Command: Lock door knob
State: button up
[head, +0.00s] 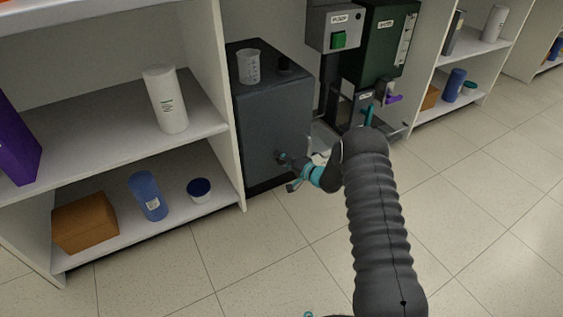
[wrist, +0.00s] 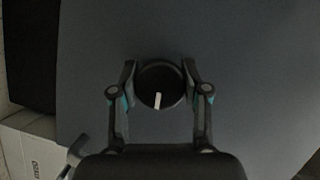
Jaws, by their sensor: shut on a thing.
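The door knob (wrist: 161,86) is a round black knob with a white pointer line, set on a dark grey door (wrist: 240,50). In the wrist view the pointer runs from the knob's middle toward the bottom of the picture, tipped slightly left. My gripper (wrist: 160,82) has one finger on each side of the knob and is shut on it. In the head view my gripper (head: 284,172) is at the front of the dark grey cabinet (head: 272,115), low on the door. The knob is mostly hidden by my gripper there.
A white shelf (head: 205,128) with bottles and a box is at left. A dark green unit (head: 380,45) with a grey switch box (head: 333,28) stands at right. The tiled floor in front is clear.

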jog(key=shift+w+m, duration=0.1)
jog(key=shift+m, duration=0.5)
jog(key=shift+r+y+b, duration=0.1)
jog(key=shift+y+b, duration=0.2)
jog(key=o, duration=1.2)
jog(key=shift+c, duration=0.2)
jog(key=shift+d, duration=0.1)
jog(key=f+v, duration=0.1)
jog(key=v, duration=1)
jog(key=shift+s+d+r, duration=0.3)
jog(key=shift+d+r, duration=0.05)
jog(key=shift+r, duration=0.1)
